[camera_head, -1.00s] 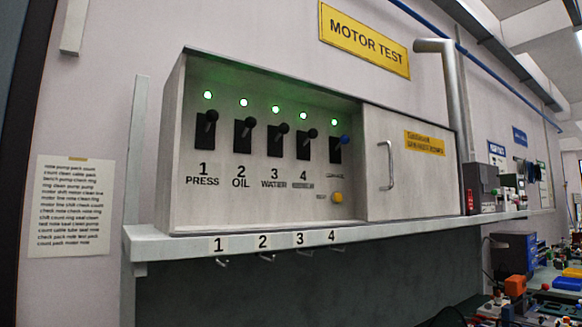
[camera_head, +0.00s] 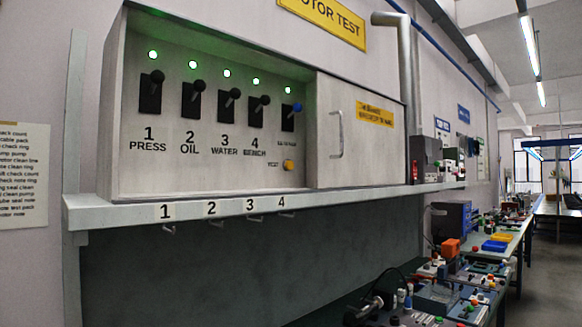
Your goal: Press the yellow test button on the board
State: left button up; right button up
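The yellow test button (camera_head: 289,166) sits at the lower right of the metal switch board (camera_head: 215,175), beside a small "TEST" label. Several black lever switches stand in a row above it, such as the PRESS lever (camera_head: 152,92) and the OIL lever (camera_head: 194,98). The rightmost lever has a blue knob (camera_head: 297,107). A green lamp glows above each lever. Neither of my grippers is in view.
A closed cabinet door (camera_head: 355,140) with a handle adjoins the board on the right. The board stands on a shelf (camera_head: 340,197) with numbered hooks underneath. A workbench (camera_head: 500,262) with small parts runs along the right. Open floor lies farther right.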

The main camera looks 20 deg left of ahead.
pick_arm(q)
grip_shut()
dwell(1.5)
